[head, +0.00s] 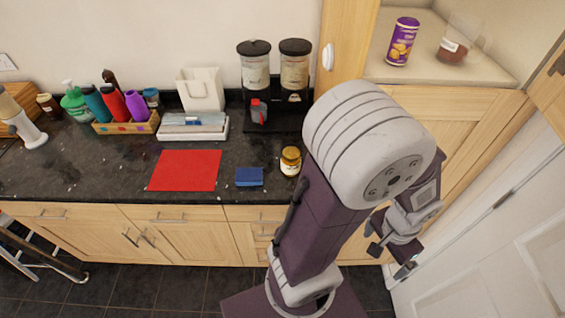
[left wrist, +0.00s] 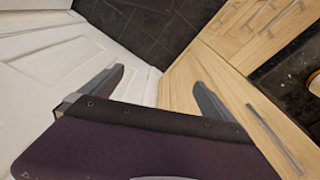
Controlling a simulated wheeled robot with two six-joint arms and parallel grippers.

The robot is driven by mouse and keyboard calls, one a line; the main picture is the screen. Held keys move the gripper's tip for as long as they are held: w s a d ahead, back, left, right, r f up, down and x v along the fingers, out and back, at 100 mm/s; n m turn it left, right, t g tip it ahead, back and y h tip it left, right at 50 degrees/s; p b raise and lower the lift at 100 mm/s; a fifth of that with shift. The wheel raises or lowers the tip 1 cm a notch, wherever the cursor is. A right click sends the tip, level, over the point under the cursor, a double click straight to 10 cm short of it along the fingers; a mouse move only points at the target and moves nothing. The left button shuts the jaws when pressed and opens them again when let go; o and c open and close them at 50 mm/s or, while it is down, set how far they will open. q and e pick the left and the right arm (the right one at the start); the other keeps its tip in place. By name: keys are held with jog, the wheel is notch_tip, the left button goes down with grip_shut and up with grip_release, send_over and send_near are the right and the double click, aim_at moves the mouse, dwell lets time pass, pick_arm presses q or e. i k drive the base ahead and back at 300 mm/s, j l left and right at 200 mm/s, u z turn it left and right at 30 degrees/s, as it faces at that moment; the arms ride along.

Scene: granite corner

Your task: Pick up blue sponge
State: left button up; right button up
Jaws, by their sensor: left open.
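The blue sponge (head: 249,177) lies on the dark granite counter near its front edge, right of the red mat, in the head view. Nothing touches it. My left gripper (head: 390,260) hangs well to the right of the sponge, in front of the cabinets and near the white door. Its fingers are apart and empty. The left wrist view shows the open fingers (left wrist: 160,95) with door, floor and cabinet fronts beyond; the sponge is not in that view. My right gripper is in neither view.
A red mat (head: 185,170) lies left of the sponge, and a yellow jar (head: 290,161) stands to its right. Behind are a white tray (head: 193,127), a dispenser stand (head: 274,118) and a wooden bottle box (head: 127,126). The white door (head: 500,230) borders the right side.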

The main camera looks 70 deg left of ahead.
aim_at(245, 175)
jog(key=l+u, duration=0.15)
jog(key=u, duration=0.3)
jog(key=l+u, duration=0.1)
jog(key=u, duration=0.35)
jog(key=l+u, duration=0.15)
jog(key=u, duration=0.3)
jog(key=k+l+u, duration=0.1)
jog(key=u, duration=0.35)
